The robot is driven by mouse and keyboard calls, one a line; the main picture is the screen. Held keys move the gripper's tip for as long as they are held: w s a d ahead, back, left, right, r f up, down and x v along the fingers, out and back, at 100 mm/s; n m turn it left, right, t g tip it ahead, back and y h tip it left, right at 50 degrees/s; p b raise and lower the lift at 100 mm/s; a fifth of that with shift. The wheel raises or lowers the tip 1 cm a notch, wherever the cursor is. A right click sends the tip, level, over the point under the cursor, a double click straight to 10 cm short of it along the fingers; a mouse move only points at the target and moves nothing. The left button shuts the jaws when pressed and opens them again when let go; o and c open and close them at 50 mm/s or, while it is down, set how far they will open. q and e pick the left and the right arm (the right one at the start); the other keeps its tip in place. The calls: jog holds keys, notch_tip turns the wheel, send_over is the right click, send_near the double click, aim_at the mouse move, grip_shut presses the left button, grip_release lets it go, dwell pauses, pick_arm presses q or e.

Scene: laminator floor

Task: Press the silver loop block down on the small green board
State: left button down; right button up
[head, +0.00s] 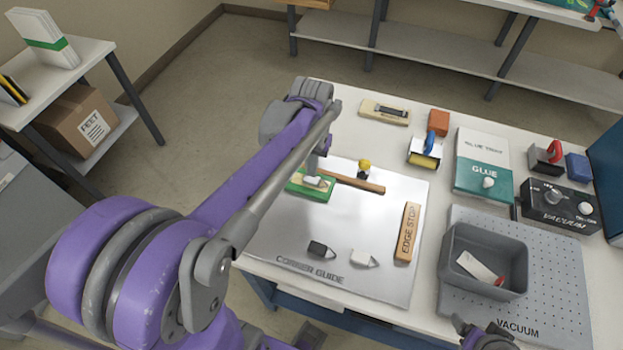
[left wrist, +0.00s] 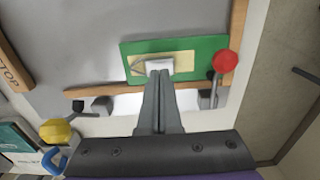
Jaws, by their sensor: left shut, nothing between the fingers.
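The small green board (head: 312,194) lies at the upper left of the silver plate. It also shows in the left wrist view (left wrist: 206,47), with a cream strip across it. The silver loop block (head: 317,181) sits on the board; in the left wrist view it is a pale block (left wrist: 159,64) on the strip. My left gripper (left wrist: 160,74) is shut and empty. Its fingertips overlap the block's near edge in that view; I cannot tell whether they touch it. My right gripper (head: 485,336) shows only partly at the bottom edge, its fingers unclear.
A red knob (left wrist: 226,62) stands on a post close right of the fingers, a yellow knob (left wrist: 55,131) further left. A wooden edge stop (head: 407,232) lies on the plate (head: 340,268). A grey bin (head: 484,240) stands to the right. The plate's middle is clear.

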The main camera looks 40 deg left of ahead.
pick_arm(q)
jog(key=shift+f+b, duration=0.55)
jog(key=shift+f, duration=0.35)
pick_arm(e)
jog(key=shift+s+f, duration=0.2)
jog(key=shift+f, duration=0.55)
dwell(0.8)
pick_arm(q)
jog(key=shift+r, duration=0.1)
pick_arm(e)
jog(key=shift+r, duration=0.1)
pick_arm(q)
jog(key=shift+r+p, duration=2.05)
jog(key=shift+r, duration=1.4)
pick_arm(e)
jog(key=r, duration=0.1)
jog(key=w+r, duration=0.1)
jog(key=r, duration=0.1)
jog(key=w+r, duration=0.1)
jog(key=r, duration=0.1)
jog(key=shift+r, duration=0.15)
